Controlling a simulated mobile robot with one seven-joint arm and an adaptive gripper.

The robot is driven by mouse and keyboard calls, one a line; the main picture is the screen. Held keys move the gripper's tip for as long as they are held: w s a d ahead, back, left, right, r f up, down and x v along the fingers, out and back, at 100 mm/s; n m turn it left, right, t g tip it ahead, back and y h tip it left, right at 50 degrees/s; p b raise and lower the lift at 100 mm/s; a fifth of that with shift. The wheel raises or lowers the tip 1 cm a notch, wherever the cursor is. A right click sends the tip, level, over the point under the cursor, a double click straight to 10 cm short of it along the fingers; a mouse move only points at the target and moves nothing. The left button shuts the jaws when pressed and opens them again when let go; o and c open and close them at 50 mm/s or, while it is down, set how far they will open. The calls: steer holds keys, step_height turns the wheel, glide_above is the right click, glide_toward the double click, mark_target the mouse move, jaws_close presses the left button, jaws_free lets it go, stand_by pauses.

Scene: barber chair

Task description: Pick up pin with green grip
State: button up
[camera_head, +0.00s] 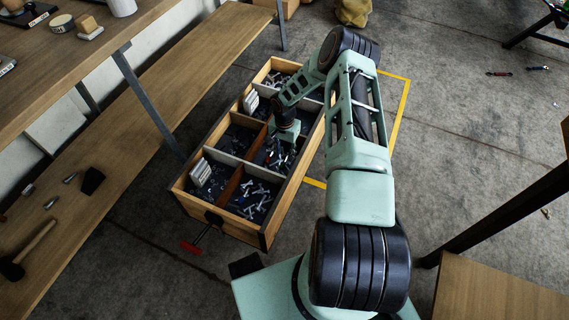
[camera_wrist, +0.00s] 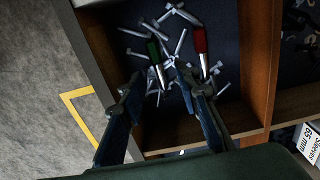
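The pin with green grip (camera_wrist: 153,50) lies in a compartment among loose bolts, its metal shaft toward my gripper. My gripper (camera_wrist: 160,76) is open. In the wrist view, the metal shaft shows between its two fingertips, with the green grip beyond them; I cannot tell the height gap. A pin with red grip (camera_wrist: 200,41) lies just to the right, close to the right fingertip. In the head view, my gripper (camera_head: 279,158) reaches down into the wooden box; the green grip cannot be made out there.
The divided wooden box (camera_head: 222,225) has several compartments of hardware and white labels (camera_head: 200,172). Compartment walls (camera_wrist: 262,70) stand close on both sides of my gripper. A wooden bench (camera_head: 150,105) is left of the box. Open floor (camera_head: 455,110) lies to the right.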

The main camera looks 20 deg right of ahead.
mark_target(285, 160)
step_height(285, 160, down, 4)
steer(key=shift+s+d+r+b, duration=0.1)
steer(key=shift+r+b, duration=0.15)
steer(key=shift+b, duration=0.15)
jaws_close()
steer(key=shift+r, duration=0.15)
